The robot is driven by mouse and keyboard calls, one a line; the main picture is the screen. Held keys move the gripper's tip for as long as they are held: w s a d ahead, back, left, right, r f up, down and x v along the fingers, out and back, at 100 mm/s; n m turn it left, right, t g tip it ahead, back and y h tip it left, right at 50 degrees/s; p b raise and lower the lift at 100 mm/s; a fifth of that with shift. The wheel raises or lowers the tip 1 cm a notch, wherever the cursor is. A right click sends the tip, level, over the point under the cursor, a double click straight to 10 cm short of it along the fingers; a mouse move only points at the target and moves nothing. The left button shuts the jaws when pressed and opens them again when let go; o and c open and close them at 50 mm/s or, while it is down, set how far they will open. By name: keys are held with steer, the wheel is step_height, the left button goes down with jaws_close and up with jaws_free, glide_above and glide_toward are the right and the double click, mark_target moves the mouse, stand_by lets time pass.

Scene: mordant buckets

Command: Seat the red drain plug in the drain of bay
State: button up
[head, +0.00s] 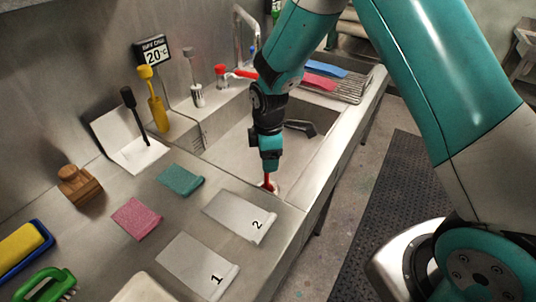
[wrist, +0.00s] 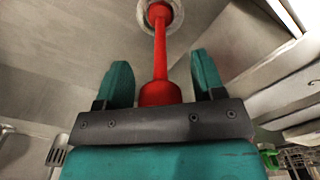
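The red drain plug (wrist: 158,60) stands between the fingers of my gripper (wrist: 162,72) in the wrist view, its thick handle end close to the palm. A gap shows on each side of it, so the fingers are open around it without gripping. Its far end lies inside a pale round ring (wrist: 178,17), which looks like the drain; how deep it sits I cannot tell. In the head view my gripper (head: 269,163) points down into the near end of the sink bay (head: 228,150), with the red plug (head: 268,181) just below it.
The bay's front rim (head: 325,160) runs close beside my arm. A black-handled tool (head: 300,127) lies in the basin. Grey cards marked 1 (head: 197,264) and 2 (head: 238,216), a green cloth (head: 180,179) and a pink cloth (head: 136,218) lie on the counter at left.

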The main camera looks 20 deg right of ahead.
steer(key=shift+r, duration=0.1)
steer(key=r, duration=0.4)
steer(key=r+b, duration=0.1)
steer(key=r, duration=0.3)
steer(key=s+r, duration=0.1)
steer(key=r, duration=0.4)
steer(key=shift+a, duration=0.2)
steer(key=s+a+r+m+y, duration=0.2)
steer(key=s+r+m, duration=0.2)
steer(key=s, duration=0.8)
steer(key=s+a+r+m+y, duration=0.2)
steer(key=s+r+m, duration=0.2)
steer(key=s, duration=0.7)
steer(key=shift+s+a+r, duration=0.2)
steer(key=shift+s+a, duration=0.15)
